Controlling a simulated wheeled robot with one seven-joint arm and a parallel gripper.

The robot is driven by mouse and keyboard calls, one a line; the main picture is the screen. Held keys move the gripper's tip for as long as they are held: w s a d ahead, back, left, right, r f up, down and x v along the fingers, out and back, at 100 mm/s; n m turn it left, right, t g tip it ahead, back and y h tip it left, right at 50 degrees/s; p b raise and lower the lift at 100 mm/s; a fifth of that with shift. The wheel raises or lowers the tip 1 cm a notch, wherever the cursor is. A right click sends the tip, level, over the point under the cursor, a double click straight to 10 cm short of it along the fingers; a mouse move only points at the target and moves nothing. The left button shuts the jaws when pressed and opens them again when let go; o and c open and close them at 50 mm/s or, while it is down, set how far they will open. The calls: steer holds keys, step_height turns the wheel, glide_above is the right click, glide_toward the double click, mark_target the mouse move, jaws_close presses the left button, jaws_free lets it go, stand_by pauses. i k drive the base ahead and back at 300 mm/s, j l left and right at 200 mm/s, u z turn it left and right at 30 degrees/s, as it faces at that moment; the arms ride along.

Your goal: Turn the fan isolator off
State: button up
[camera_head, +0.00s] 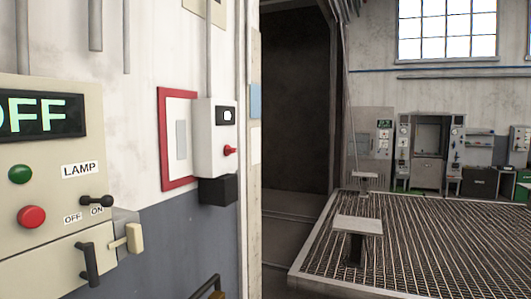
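No label reading "fan" is legible, so I cannot tell for sure which control is the fan isolator. A white wall box (215,140) has a small dark window and a red handle (230,151) sticking out to the right. Nearer, at the left, a beige panel (40,155) has a display (38,116) showing OFF in green. It bears a green button (20,174), a red button (32,216), a LAMP label and a black lever switch (97,201) pointing toward ON. A cream handle (133,238) sits on its side bracket.
A black bar handle (88,264) projects from the lower panel. A red-framed board (178,140) hangs behind the white box. A dark bent bar (206,287) shows at the bottom. Right of a dark opening lies a grated platform (430,240), with cabinets (428,150) beyond.

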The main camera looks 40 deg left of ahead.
mark_target(228, 150)
steer(key=i+l, duration=0.1)
steer(key=i, duration=1.85)
steer(key=i+j+u, duration=0.1)
steer(key=i+u, duration=0.15)
steer(key=u, duration=0.2)
steer(key=i+u, duration=0.25)
steer(key=u, duration=0.15)
steer(key=i+u, duration=0.3)
steer(key=u, duration=0.15)
steer(key=i+l+u, duration=0.2)
steer(key=u, duration=0.25)
steer(key=i+l+u, duration=0.25)
steer(key=u, duration=0.15)
